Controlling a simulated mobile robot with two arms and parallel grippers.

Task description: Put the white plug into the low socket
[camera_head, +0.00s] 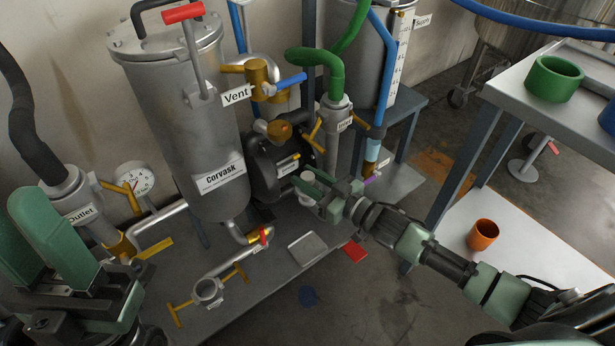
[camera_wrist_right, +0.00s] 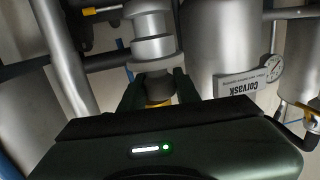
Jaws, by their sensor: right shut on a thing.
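The white plug (camera_head: 307,191) is pale and partly hidden between the green fingers of my right gripper (camera_head: 311,187), which is shut on it in front of the black pump. In the right wrist view, a grey-white stepped cylinder (camera_wrist_right: 152,48) shows at the fingertips (camera_wrist_right: 158,88). I cannot tell how much of it is the plug. The low socket (camera_head: 208,290) appears to be the open-ended pipe fitting with yellow levers, near the front of the grey platform. It is apart from my right gripper, lower and to the left. My left gripper (camera_head: 50,235) looks open and empty at the left edge.
A tall steel vessel (camera_head: 170,130) labelled Corvask stands behind the fitting. Beside it are the Vent valve (camera_head: 257,78), the Outlet hose fitting (camera_head: 70,190) and a gauge (camera_head: 134,178). A square tray (camera_head: 307,247) lies on the platform. A table (camera_head: 500,95) stands at right.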

